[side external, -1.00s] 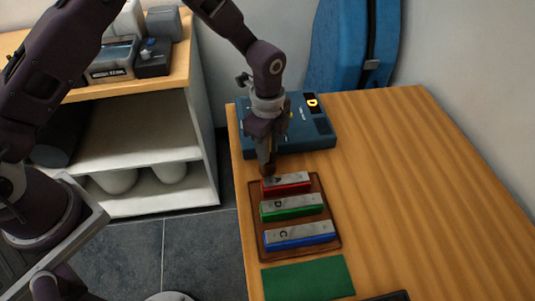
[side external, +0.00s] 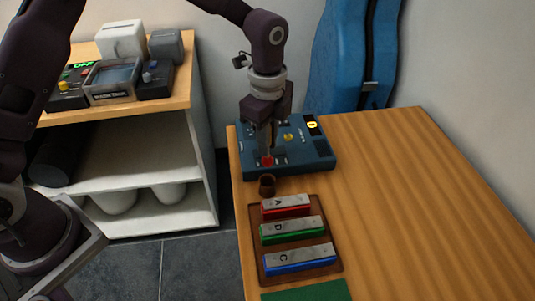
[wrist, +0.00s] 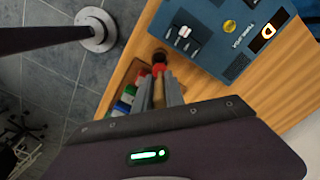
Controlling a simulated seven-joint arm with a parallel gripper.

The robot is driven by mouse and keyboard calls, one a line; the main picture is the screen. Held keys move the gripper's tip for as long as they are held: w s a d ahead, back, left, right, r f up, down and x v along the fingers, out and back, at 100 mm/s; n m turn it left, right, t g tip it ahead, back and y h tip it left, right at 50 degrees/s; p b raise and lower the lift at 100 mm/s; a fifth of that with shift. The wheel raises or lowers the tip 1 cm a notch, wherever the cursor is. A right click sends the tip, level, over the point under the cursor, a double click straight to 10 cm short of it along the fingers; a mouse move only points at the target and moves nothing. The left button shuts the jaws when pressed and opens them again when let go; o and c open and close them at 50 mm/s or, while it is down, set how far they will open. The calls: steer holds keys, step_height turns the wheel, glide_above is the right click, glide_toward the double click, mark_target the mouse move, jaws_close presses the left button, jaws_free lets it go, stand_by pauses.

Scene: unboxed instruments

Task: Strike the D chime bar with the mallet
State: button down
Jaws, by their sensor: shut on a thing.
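My gripper (side external: 265,153) is shut on the mallet, whose red head (side external: 267,161) points down. In the wrist view the mallet's wooden handle (wrist: 158,92) runs between the fingers. The mallet is held above a small brown cup (side external: 267,186), apparently clear of it. The D chime bar (side external: 291,230) is green with a silver top and lies in the middle of a brown tray (side external: 328,205). The red A bar (side external: 286,206) lies behind it and the blue C bar (side external: 300,259) in front. The gripper is behind the bars and partly hides them in the wrist view.
A blue device (side external: 310,155) with knobs and a lit character display stands just behind the cup. A green mat (side external: 310,291) lies in front of the tray. The wooden table (side external: 420,220) is clear to the right. A blue case (side external: 345,70) stands behind it.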

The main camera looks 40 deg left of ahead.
steer(key=c, duration=2)
jaws_free()
jaws_close()
steer(key=s+d+r, duration=0.2)
steer(key=s+d, duration=0.1)
steer(key=d, duration=0.3)
steer(key=s+d+r, duration=0.1)
steer(key=s+d, duration=0.3)
steer(key=d, duration=0.3)
steer(key=f, duration=0.8)
steer(key=shift+w+a+f, duration=0.2)
steer(key=shift+a+f, duration=0.05)
steer(key=shift+f, duration=0.15)
step_height(320, 180, up, 5)
steer(key=shift+r, duration=0.2)
steer(key=shift+w, duration=0.1)
